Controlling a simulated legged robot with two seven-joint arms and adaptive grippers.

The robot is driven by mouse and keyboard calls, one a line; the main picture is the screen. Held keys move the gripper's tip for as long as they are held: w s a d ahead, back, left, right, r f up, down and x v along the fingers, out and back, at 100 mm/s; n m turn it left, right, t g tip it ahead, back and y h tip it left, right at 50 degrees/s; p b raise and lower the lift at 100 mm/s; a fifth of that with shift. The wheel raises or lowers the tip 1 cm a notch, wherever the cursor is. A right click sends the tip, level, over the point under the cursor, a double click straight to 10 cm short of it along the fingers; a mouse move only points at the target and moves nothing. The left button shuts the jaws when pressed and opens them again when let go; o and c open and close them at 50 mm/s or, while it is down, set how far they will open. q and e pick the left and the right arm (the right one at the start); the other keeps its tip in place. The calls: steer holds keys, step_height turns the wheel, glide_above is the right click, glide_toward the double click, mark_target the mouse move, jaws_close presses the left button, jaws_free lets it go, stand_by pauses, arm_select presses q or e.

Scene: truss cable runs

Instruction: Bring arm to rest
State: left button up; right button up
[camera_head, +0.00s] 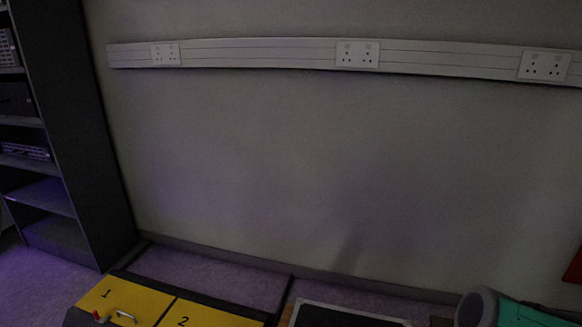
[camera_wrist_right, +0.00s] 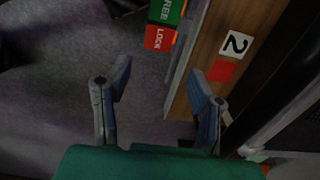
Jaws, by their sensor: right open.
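My right gripper (camera_wrist_right: 160,88) shows in the right wrist view with its two blue-grey fingers spread apart. It is open, and nothing is between the fingers. Past the fingers I see a wooden board (camera_wrist_right: 207,58) with a white label "2" (camera_wrist_right: 236,43) and a red square (camera_wrist_right: 222,71). A green and red sign (camera_wrist_right: 160,38) reading "FREE" and "LOCK" is beyond the fingertips, at the top. I cannot tell how far away these are. My left gripper shows in neither view.
In the head view, yellow panels numbered 1 (camera_head: 128,300) and 2 (camera_head: 205,315) lie low at the left. A dark shelf unit (camera_head: 95,150) stands at the left. Socket trunking (camera_head: 250,52) crosses the bare wall (camera_head: 300,160). A dark framed panel (camera_head: 340,317) is at the bottom.

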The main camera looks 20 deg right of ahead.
steer(key=a+r+n+y+p, duration=0.1)
steer(key=a+r+n+p, duration=0.35)
steer(key=r+n, duration=0.9)
steer(key=s+d+r+n, duration=0.2)
steer(key=r+n, duration=0.3)
steer(key=r, duration=0.4)
steer(key=s+d+r+n+h, duration=0.1)
steer(key=s+d+r+n, duration=0.1)
steer(key=r+n, duration=0.4)
step_height(320, 180, up, 4)
steer(key=shift+d+r+t, duration=0.15)
steer(key=shift+d+t, duration=0.15)
steer(key=shift+d, duration=0.6)
